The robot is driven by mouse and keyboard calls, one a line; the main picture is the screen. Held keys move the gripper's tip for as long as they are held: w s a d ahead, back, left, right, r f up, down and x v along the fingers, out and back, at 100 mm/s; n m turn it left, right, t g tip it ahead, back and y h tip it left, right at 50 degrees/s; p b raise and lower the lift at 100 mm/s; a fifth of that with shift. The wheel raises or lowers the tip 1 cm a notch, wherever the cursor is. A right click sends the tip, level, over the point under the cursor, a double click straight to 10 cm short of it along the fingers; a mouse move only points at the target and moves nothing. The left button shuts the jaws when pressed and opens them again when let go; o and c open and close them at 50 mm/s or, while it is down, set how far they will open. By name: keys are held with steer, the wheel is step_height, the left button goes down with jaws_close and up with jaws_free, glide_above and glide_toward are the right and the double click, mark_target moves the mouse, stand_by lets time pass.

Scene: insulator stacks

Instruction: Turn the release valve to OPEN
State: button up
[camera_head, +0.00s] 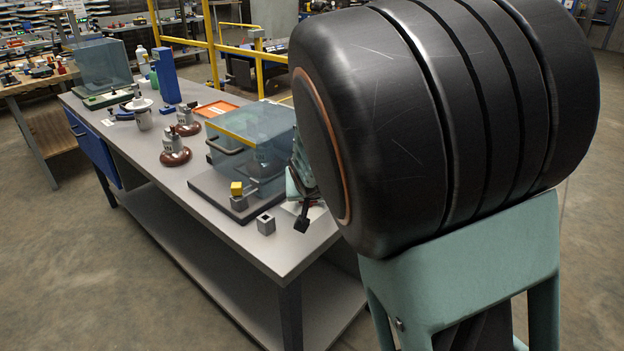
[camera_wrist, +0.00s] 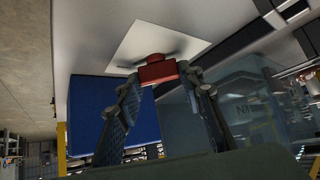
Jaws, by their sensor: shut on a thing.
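A red handle (camera_wrist: 157,72), which I take for the release valve, shows in the wrist view in front of a pale square plate (camera_wrist: 150,40). Dark parts show beside and behind the handle. My gripper (camera_wrist: 161,77) has one fingertip on each side of the red handle and is shut on it. I see no readable OPEN mark, so the valve's setting cannot be told.
In the wrist view a blue block (camera_wrist: 92,115) stands near my left finger.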

stand_by(0.5)
steer(key=o, duration=1.2)
steer(key=shift+c, duration=0.2)
steer(key=shift+v, duration=3.65)
steer(key=shift+r, duration=0.1)
steer(key=shift+s, duration=0.1)
